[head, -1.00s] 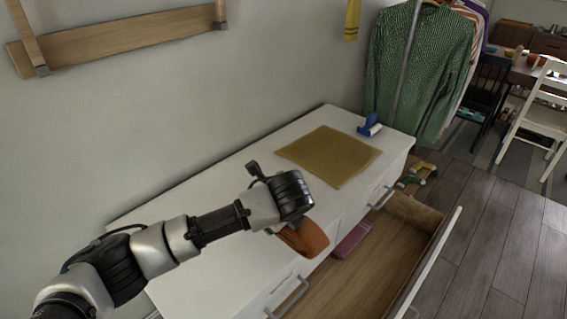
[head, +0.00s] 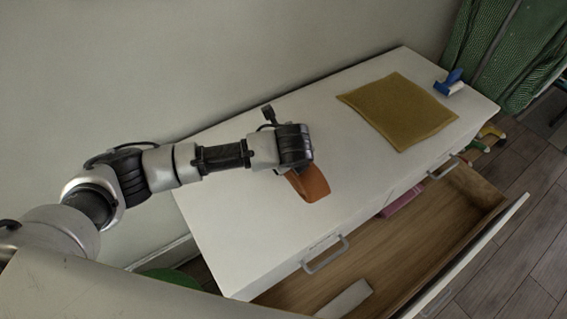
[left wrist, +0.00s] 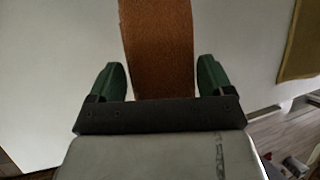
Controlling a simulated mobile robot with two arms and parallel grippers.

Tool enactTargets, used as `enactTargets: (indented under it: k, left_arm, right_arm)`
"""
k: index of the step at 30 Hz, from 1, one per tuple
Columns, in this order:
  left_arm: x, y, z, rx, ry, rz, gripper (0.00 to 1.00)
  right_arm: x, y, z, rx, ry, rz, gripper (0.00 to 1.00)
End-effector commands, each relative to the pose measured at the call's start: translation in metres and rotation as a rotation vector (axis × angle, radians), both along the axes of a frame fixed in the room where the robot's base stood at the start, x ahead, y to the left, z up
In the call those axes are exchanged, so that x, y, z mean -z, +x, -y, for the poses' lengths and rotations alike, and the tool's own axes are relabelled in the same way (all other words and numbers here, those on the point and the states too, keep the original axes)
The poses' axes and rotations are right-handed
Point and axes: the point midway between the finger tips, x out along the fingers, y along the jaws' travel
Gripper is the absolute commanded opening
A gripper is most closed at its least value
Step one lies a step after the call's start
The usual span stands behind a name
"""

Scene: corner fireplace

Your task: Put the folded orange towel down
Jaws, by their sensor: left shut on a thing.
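The folded orange towel (head: 313,184) shows below my left wrist in the head view, over the white top of the dresser (head: 235,225). In the left wrist view the towel (left wrist: 158,50) stretches away between the two green fingers. My left gripper (left wrist: 158,82) is shut on it; in the head view the fingers are mostly hidden under the wrist. I cannot tell whether the towel touches the dresser top. My right gripper is in neither view.
A mustard cloth (head: 398,108) lies flat on the dresser's far part, with a blue and white roller (head: 450,83) beyond it. The front drawer (head: 445,235) is pulled open, with a pink item (head: 402,203) and a white item (head: 345,300) inside. The near dresser top is clear.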

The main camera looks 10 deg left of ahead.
Motion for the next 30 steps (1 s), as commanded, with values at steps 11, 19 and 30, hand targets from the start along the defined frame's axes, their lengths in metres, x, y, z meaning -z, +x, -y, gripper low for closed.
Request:
enactTargets:
  k: [11, 19, 30]
  left_arm:
    - [0.032, -0.009, -0.024, 0.002, 0.001, 0.000, 0.52]
    - [0.055, -0.008, -0.024, 0.002, -0.001, 0.003, 0.52]
    - [0.056, -0.008, -0.024, 0.002, -0.001, 0.001, 1.00]
  right_arm:
    - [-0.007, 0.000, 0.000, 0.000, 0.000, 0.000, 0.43]
    - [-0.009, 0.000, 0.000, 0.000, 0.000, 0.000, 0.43]
    - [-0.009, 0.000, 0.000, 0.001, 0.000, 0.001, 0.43]
